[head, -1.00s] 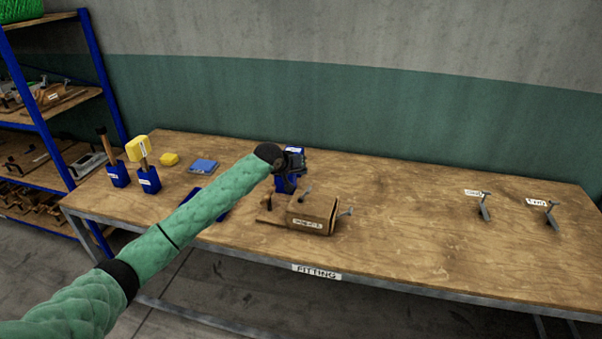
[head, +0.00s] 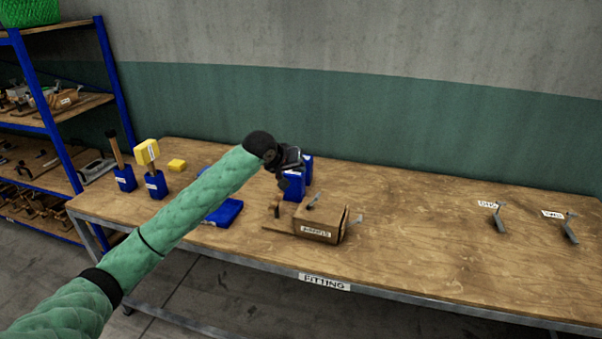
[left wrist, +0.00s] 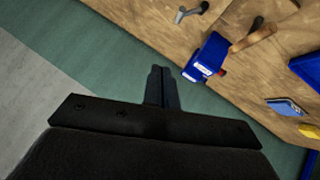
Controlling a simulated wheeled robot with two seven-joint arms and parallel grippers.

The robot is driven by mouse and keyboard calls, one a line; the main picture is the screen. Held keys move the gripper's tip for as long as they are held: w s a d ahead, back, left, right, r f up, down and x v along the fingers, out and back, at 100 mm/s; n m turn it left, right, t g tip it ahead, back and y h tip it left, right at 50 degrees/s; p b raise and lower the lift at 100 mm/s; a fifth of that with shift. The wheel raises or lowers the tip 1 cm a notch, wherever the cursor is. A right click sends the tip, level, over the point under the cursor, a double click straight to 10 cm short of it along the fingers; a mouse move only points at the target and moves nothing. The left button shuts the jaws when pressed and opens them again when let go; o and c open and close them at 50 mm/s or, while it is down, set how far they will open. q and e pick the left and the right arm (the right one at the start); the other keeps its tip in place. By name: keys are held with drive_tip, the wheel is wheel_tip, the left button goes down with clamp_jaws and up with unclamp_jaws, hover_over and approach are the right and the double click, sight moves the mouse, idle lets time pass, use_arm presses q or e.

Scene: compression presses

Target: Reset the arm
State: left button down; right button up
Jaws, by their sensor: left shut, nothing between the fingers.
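My left arm (head: 180,215) reaches in from the lower left across the table. Its black gripper (head: 292,165) is above the table, beside and partly in front of a blue block-like holder (head: 307,170). In the left wrist view the gripper's fingers (left wrist: 162,75) are together with nothing between them. The blue holder with a white label also shows in the left wrist view (left wrist: 205,58), to the right of the fingertips and apart from them. My right gripper is not in view.
A wooden press labelled on its front (head: 320,222) stands near the gripper. The table (head: 420,230) is clear to the right up to two grey metal tools (head: 499,215).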

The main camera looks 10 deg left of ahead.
use_arm(q)
drive_tip(key=shift+s, duration=0.1)
